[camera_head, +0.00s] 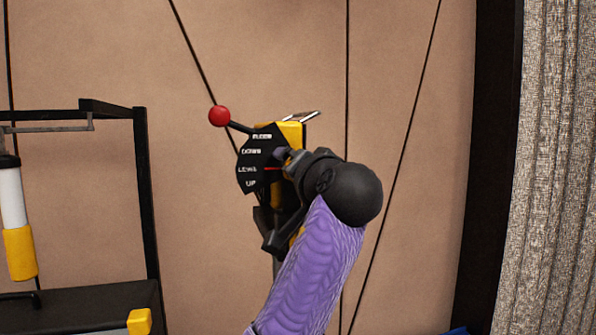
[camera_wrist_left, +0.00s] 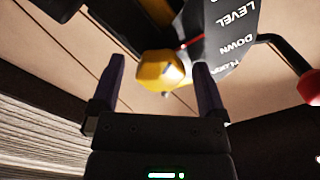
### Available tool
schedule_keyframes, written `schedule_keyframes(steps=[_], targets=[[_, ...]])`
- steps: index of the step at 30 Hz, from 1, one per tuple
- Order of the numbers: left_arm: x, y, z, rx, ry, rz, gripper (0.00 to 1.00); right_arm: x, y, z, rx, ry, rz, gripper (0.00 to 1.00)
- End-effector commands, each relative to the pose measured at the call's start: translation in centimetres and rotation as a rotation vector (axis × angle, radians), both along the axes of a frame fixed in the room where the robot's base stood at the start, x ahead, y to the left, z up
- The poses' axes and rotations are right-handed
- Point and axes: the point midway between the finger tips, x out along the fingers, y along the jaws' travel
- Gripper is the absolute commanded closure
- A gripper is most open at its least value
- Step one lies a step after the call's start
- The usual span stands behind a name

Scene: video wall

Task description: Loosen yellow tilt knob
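The yellow tilt knob (camera_wrist_left: 160,71) shows in the left wrist view between the two dark fingers of my left gripper (camera_wrist_left: 157,62). The fingers are apart, with a visible gap on each side of the knob; the right finger is nearer it. In the head view my left gripper (camera_head: 284,156) is up against the right part of the black tilt dial (camera_head: 250,160), and my wrist hides the knob there. The dial also shows in the left wrist view (camera_wrist_left: 226,30), with a red pointer line and the words LEVEL and DOWN. My right gripper is in neither view.
A lever with a red ball (camera_head: 219,116) sticks out to the dial's upper left. Yellow bracket parts (camera_head: 292,132) sit behind the dial. A black frame (camera_head: 145,200) with a white and yellow cylinder (camera_head: 15,210) stands left. A grey curtain (camera_head: 552,170) hangs right.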

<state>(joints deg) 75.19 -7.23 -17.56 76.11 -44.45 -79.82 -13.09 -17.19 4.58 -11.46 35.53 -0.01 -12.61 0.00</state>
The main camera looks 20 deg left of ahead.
Motion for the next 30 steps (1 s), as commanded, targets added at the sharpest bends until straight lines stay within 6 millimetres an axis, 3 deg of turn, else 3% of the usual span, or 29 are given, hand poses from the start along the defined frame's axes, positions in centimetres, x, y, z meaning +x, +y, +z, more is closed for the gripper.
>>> schedule_keyframes(steps=[5,12,18,27,29,30], targets=[[-0.4,-0.3,0.0,0.0,-0.003,-0.001,0.05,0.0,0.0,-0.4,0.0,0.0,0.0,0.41],[-5.1,-3.6,-0.5,-0.001,-0.004,-0.004,0.05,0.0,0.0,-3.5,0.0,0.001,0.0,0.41],[-7.9,-5.4,-0.2,0.0,-0.001,-0.002,0.05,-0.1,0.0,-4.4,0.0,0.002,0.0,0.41],[-8.2,-5.6,0.0,0.001,0.001,0.0,0.05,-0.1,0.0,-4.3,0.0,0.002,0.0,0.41],[-7.8,-5.6,-0.6,0.004,0.011,-0.003,0.05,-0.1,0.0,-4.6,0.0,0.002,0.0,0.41],[-7.1,-5.6,-1.9,0.01,0.03,-0.01,0.05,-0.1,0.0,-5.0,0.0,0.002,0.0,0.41]])
